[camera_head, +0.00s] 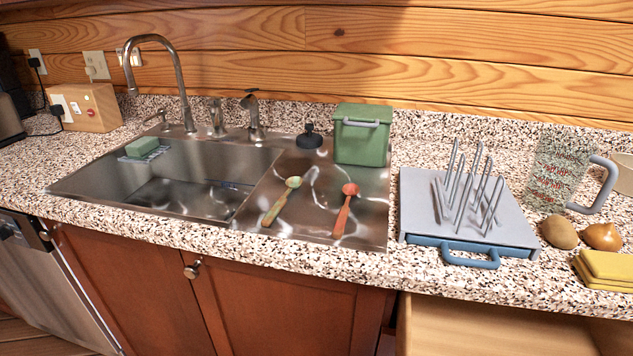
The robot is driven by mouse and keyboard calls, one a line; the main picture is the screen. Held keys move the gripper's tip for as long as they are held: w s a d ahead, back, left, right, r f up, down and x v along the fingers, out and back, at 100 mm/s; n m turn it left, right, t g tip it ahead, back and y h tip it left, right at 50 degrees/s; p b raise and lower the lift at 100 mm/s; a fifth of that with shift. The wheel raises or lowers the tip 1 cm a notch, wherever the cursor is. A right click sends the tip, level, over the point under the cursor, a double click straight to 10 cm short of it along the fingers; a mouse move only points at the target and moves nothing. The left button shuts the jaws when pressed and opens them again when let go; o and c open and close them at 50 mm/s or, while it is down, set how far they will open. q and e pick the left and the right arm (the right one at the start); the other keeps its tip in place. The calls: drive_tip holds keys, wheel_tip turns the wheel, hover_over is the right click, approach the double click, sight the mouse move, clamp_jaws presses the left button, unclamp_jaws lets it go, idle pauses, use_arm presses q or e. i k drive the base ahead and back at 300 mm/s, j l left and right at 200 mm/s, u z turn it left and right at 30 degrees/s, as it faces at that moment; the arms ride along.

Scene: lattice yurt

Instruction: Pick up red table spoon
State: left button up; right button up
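The red table spoon (344,211) lies on the metal drainboard right of the sink basin. Its orange-red bowl points to the back and its handle to the front edge. Neither of my grippers shows in the head view.
A green lidded bin (363,134) and a dark round stopper (309,137) stand behind the spoons. A grey rack with upright prongs (418,210) is to the right, with a measuring jug (556,170) beyond. The sink (190,165) and tall faucet (180,85) are left. A drawer (500,330) is open below.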

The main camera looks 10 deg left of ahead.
sight(350, 191)
drive_tip(key=i+j+z, duration=0.1)
drive_tip(key=j+z, duration=1.4)
drive_tip(key=k+j+z, duration=0.2)
drive_tip(key=z, duration=0.3)
drive_tip(key=k+j+z, duration=0.2)
drive_tip(key=j+z, duration=0.3)
